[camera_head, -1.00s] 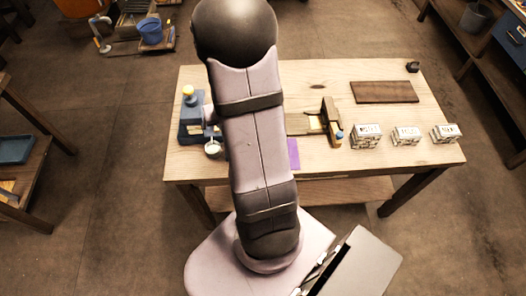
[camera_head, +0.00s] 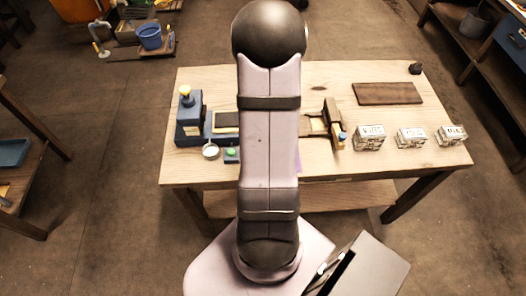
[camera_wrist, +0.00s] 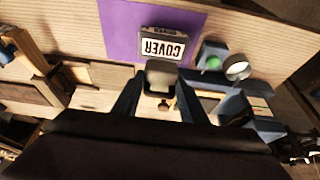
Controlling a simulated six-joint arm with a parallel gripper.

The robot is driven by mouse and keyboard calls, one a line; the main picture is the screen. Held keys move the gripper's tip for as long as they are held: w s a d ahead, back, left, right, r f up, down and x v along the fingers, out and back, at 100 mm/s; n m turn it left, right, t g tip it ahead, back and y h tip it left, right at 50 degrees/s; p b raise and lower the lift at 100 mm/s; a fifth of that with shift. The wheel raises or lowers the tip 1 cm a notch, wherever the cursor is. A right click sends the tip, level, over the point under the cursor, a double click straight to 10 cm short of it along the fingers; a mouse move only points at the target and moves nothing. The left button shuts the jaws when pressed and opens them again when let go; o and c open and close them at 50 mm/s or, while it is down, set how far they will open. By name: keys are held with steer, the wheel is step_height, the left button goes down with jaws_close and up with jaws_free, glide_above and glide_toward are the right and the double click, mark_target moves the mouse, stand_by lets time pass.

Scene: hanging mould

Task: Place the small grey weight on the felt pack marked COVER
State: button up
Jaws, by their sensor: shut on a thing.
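The felt pack marked COVER (camera_wrist: 163,45) lies on a purple mat (camera_wrist: 120,32) in the wrist view, its label upside down. My gripper (camera_wrist: 160,82) is shut on the small grey weight (camera_wrist: 161,70), held between the two fingertips. The weight shows right at the pack's near edge in that view; I cannot tell how high it is above the table. In the head view my arm hides the gripper, the weight and the pack; only a sliver of the purple mat (camera_head: 298,160) shows.
A blue device with a yellow knob (camera_head: 188,120), a small cup (camera_head: 210,152) and a green button (camera_head: 231,153) stand left of my arm. A wooden fixture (camera_head: 333,125), several labelled packs (camera_head: 411,138) and a dark board (camera_head: 387,93) are to the right.

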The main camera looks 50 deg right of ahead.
steer(key=shift+f+b, duration=0.4)
steer(key=shift+f, duration=2.85)
steer(key=shift+f, duration=0.15)
steer(key=o, duration=1.2)
steer(key=shift+v, duration=0.8)
steer(key=p+v, duration=0.3)
steer(key=v, duration=0.7)
steer(key=shift+r+p, duration=0.4)
